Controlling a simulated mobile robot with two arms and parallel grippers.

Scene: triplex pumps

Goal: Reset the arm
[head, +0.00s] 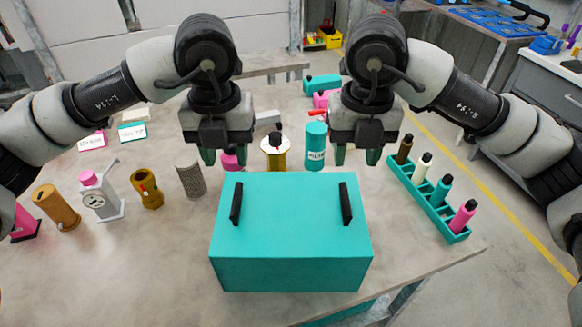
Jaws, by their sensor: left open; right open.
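My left gripper (219,157) hangs fingers-down above the table, behind the left part of a teal box. It is open and holds nothing. My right gripper (355,156) hangs the same way behind the right part of the box, also open and empty. Both arms come in from the sides, bent, with the wrists high and pointing down. The teal box (290,270) stands at the table's front edge with two black handles on its top, and neither gripper touches the handles.
The grey table (100,255) holds a brass fitting (147,189), a mesh cylinder (190,180), a gauge on a stand (97,203) and a teal cylinder (316,147) between the grippers. A teal rack (422,199) with several bottles stands at the right. Bare table lies front left.

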